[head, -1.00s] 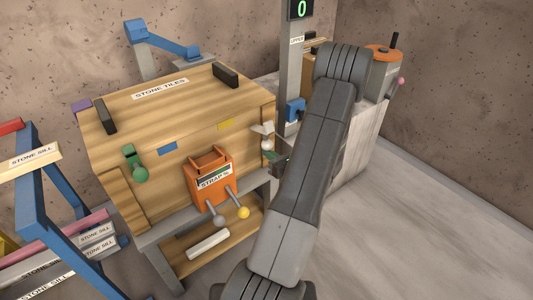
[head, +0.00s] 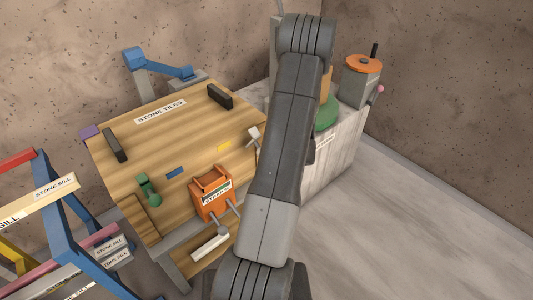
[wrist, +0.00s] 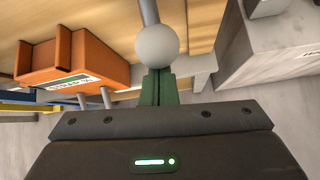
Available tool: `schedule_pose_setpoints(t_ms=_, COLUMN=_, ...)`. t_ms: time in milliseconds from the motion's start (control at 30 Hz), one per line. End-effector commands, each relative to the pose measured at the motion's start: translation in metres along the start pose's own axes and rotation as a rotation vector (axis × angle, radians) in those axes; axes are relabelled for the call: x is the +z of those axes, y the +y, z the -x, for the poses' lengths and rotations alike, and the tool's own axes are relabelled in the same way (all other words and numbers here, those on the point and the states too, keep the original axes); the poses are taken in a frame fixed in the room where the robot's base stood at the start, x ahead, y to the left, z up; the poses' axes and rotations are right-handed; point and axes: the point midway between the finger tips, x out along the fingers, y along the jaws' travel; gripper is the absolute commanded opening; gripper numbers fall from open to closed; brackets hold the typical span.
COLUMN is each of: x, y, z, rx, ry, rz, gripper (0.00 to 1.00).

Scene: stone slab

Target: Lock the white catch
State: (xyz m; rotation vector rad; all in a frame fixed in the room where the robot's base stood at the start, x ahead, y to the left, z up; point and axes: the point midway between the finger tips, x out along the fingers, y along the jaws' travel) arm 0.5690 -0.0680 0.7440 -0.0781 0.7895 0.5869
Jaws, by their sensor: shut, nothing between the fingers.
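The white catch (head: 253,136) is on the right end of the wooden stone tiles crate (head: 185,125) in the head view. Its lower part is hidden behind my arm there. In the wrist view a white ball knob (wrist: 157,45) on a grey rod stands straight ahead of my gripper (wrist: 157,85). The green fingers are shut and empty, with their tips right at the lower edge of the ball. I cannot tell whether they touch it. My gripper is hidden behind my arm in the head view.
An orange strap box (head: 211,199) with two rods is on the crate's front; it also shows at left in the wrist view (wrist: 85,58). A green catch (head: 149,188) is further left. A grey stone block (wrist: 270,45) stands close on the right. Floor at the right is clear.

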Motion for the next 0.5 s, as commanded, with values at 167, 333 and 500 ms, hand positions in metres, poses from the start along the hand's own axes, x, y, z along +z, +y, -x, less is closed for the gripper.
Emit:
schedule_pose_setpoints(t_ms=167, x=0.019, y=0.005, z=0.013, rx=-0.016, ry=0.117, rz=-0.001, gripper=0.00)
schedule_pose_setpoints(t_ms=333, x=0.026, y=0.006, z=0.018, rx=-0.029, ry=0.197, rz=-0.010, gripper=0.00)
schedule_pose_setpoints(t_ms=500, x=0.036, y=0.007, z=0.022, rx=-0.029, ry=0.193, rz=-0.009, gripper=0.00)
